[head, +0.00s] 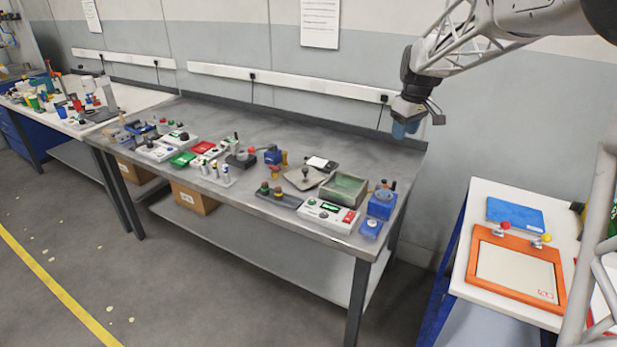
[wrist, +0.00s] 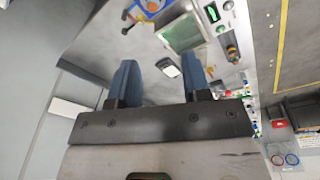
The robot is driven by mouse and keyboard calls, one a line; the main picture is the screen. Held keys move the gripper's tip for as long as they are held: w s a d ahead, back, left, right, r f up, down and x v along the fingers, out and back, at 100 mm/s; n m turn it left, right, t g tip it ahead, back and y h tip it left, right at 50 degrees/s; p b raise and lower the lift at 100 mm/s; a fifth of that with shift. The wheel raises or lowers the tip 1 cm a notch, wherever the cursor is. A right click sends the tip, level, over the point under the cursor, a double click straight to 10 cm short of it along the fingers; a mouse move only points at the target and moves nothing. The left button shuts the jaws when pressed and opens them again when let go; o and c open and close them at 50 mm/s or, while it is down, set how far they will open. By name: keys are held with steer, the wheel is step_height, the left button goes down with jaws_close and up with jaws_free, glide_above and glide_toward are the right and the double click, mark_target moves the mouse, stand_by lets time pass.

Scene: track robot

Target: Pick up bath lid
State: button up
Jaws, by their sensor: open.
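The bath lid (head: 305,178) looks like a flat grey-beige plate with a dark knob on top. It lies on the grey workbench, just left of the green-lined open bath (head: 343,189) in the head view. The bath also shows at the top of the wrist view (wrist: 183,35). In that view I cannot make out the lid clearly; my right finger may cover part of it. My gripper (head: 406,129) is raised above the bench's far right end, away from the lid. Its two blue fingers (wrist: 160,64) are apart with nothing between them.
The workbench (head: 237,115) holds several small devices left of the lid. A side table holds an orange-framed board (head: 515,270).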

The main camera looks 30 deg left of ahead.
steer(key=w+a+f+n, duration=0.1)
steer(key=w+a+f, duration=0.25)
steer(key=a, duration=0.25)
steer(key=w+a+f+n, duration=0.2)
steer(key=a+f, duration=0.2)
steer(key=a, duration=0.3)
steer(key=w+a+f+n, duration=0.1)
steer(key=w+a+f, duration=0.15)
steer(key=a, duration=0.35)
steer(key=n+g, duration=0.1)
steer(key=n, duration=0.2)
glide_above(305, 169)
steer(key=d, duration=0.1)
steer(key=f, duration=1.2)
steer(key=shift+d+f, duration=0.1)
steer(key=shift+d, duration=0.1)
steer(key=shift+f, duration=0.1)
steer(key=shift+a+f, duration=0.2)
steer(key=shift+f, duration=1)
steer(key=shift+a+f, duration=0.25)
steer(key=shift+f, duration=1.05)
steer(key=shift+a+f, duration=0.25)
steer(key=shift+f, duration=1)
